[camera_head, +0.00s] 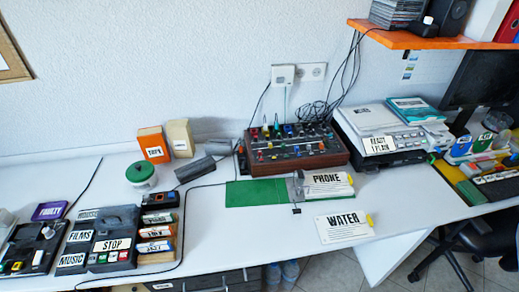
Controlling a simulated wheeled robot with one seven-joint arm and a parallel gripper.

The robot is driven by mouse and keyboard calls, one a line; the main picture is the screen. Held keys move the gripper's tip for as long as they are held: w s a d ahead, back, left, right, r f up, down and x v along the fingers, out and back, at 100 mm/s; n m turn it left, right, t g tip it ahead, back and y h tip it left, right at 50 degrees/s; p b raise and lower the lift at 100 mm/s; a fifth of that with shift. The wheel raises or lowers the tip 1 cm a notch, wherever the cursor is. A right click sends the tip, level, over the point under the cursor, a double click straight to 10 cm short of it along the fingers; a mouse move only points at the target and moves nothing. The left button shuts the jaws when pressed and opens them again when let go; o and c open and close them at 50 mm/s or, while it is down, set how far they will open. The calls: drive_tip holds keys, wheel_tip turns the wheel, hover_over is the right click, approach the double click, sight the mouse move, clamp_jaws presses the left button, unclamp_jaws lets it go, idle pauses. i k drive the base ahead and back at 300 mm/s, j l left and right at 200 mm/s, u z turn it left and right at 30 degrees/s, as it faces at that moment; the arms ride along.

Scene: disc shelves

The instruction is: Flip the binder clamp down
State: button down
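My gripper is not in view.
A mixer with coloured knobs (298,150) stands behind. A "WATER" card (343,227) is at the front right. Labelled black boxes (112,243) fill the left. An orange shelf (430,41) overhangs the right.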

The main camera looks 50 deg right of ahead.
sight(301, 175)
drive_tip(key=z, duration=1.05)
